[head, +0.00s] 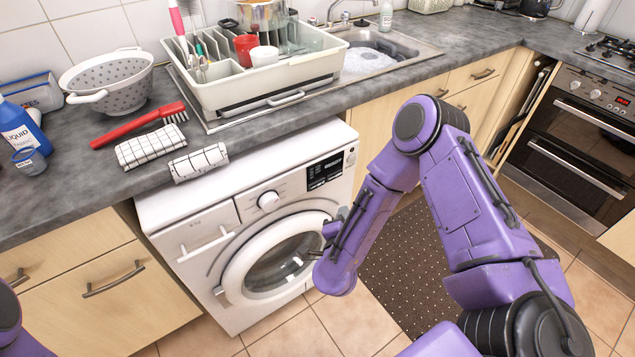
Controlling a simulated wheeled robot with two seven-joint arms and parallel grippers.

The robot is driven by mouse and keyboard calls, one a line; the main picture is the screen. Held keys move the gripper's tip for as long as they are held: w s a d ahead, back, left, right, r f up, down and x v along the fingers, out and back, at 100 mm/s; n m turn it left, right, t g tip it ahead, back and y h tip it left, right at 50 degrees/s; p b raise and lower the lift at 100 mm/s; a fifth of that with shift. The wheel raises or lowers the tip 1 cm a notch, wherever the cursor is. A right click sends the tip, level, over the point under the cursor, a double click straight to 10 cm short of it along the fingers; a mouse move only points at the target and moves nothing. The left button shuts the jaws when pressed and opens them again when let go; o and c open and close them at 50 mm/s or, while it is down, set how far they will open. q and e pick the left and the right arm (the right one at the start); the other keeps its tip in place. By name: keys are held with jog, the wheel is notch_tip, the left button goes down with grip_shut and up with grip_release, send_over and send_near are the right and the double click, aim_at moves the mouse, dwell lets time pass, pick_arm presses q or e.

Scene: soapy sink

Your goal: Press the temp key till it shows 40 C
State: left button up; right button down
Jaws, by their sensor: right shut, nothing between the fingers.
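The white washing machine (210,215) stands under the counter with its round door closed. Its control panel has a white dial (268,200) and a dark display (325,171) at the upper right. The display's figures and the small keys around it are too small to read, so I cannot tell which is the temp key. My right gripper (339,218) is shut and empty, in front of the machine's right side, below the display. It is partly hidden by its own purple arm. My left gripper is out of view.
On the counter above lie a red brush (130,128), two checked cloths, a grey colander (110,84) and a blue bottle (22,130). A dish rack (270,85) and a soapy sink (385,55) are behind. A brown dotted mat (405,265) lies on the floor.

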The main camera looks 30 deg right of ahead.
jog(key=b, duration=0.3)
send_near(324, 183)
jog(key=w+d+f, duration=0.1)
jog(key=d+f, duration=0.1)
jog(key=d, duration=0.2)
jog(key=shift+w+a+r, duration=0.15)
jog(key=shift+w, duration=0.3)
jog(key=shift+w+a+r, duration=0.15)
jog(key=shift+w+r, duration=0.05)
jog(key=shift+w, duration=0.25)
jog(key=shift+w, duration=0.1)
dwell(0.8)
jog(key=shift+w, duration=0.3)
jog(key=shift+w+b, duration=0.3)
jog(key=shift+w, duration=0.1)
dwell(0.5)
jog(key=shift+s, duration=0.15)
jog(key=shift+s+p, duration=0.45)
jog(key=shift+s, duration=0.2)
